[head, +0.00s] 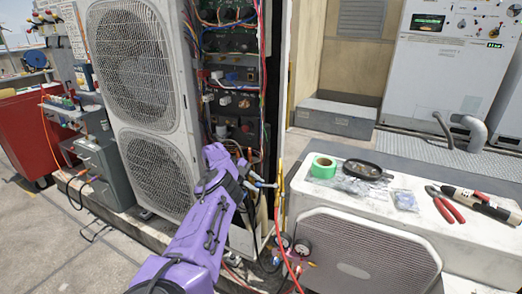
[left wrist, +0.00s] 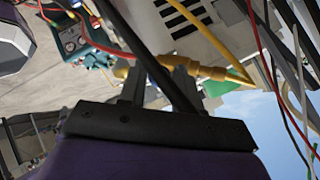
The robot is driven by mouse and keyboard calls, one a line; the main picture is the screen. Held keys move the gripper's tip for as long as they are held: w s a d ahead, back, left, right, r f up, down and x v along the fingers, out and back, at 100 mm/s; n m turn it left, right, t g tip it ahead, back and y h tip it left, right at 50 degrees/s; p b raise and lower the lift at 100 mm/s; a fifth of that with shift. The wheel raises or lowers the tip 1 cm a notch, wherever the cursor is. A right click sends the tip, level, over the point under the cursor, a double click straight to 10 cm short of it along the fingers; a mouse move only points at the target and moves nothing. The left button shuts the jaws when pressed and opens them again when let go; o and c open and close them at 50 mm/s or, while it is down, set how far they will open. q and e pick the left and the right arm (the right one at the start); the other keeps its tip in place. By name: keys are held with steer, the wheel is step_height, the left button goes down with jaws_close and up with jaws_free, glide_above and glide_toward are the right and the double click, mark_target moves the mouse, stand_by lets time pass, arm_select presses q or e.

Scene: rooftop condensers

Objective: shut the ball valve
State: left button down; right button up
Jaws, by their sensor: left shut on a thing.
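My left arm reaches in from the bottom of the head view, and its left gripper (head: 262,184) is at the open edge of the tall condenser unit. In the left wrist view the dark fingers of this gripper (left wrist: 160,82) are at a brass fitting, which looks like the ball valve (left wrist: 210,72), and are shut on it. In the head view a yellow-brass piece (head: 280,183) stands upright just right of the gripper. A dark bar crosses in front of the fingers in the wrist view. The valve's handle and its angle cannot be told. My right gripper is not in view.
The tall condenser (head: 135,60) stands left, with exposed wiring beside it. A red hose (head: 284,245) hangs near the gripper.

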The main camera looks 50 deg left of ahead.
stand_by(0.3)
arm_select(q)
steer(key=c, duration=0.8)
jaws_free()
steer(key=v, duration=1)
steer(key=shift+s+r+b, duration=0.15)
steer(key=shift+b, duration=0.15)
steer(key=shift+a, duration=0.15)
